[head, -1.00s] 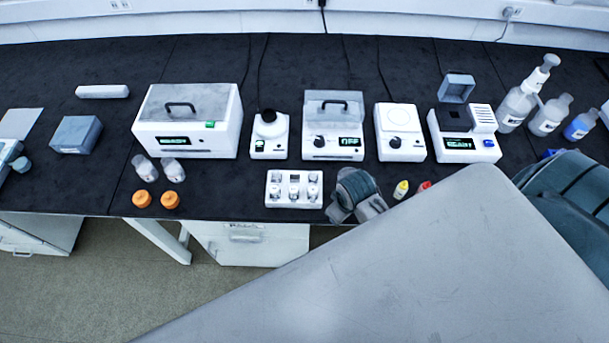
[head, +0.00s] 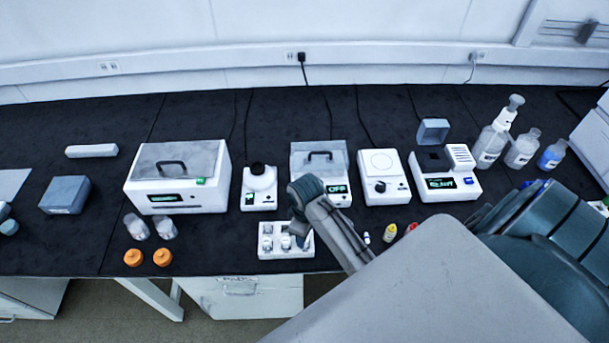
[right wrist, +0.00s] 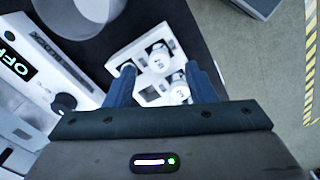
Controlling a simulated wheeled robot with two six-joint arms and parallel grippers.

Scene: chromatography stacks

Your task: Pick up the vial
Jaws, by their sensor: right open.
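The white rack (head: 285,255) stands near the bench's front edge and holds small white-capped vials (head: 267,243). My right gripper is over the rack in the head view, where its fingers are hard to make out. In the right wrist view my right gripper (right wrist: 160,72) is open. Its two blue fingers frame part of the rack (right wrist: 122,57). One labelled vial (right wrist: 159,60) shows between the fingertips and another vial (right wrist: 180,92) is nearer the right finger. I cannot tell whether the fingers touch either. My left gripper is out of view.
Behind the rack are a round-topped white device (head: 259,185), a lidded device marked OFF (head: 335,190) and a plate device (head: 383,180). Jars (head: 165,228) and orange caps (head: 162,257) lie left. Yellow (head: 389,233) and red-capped bottles stand right.

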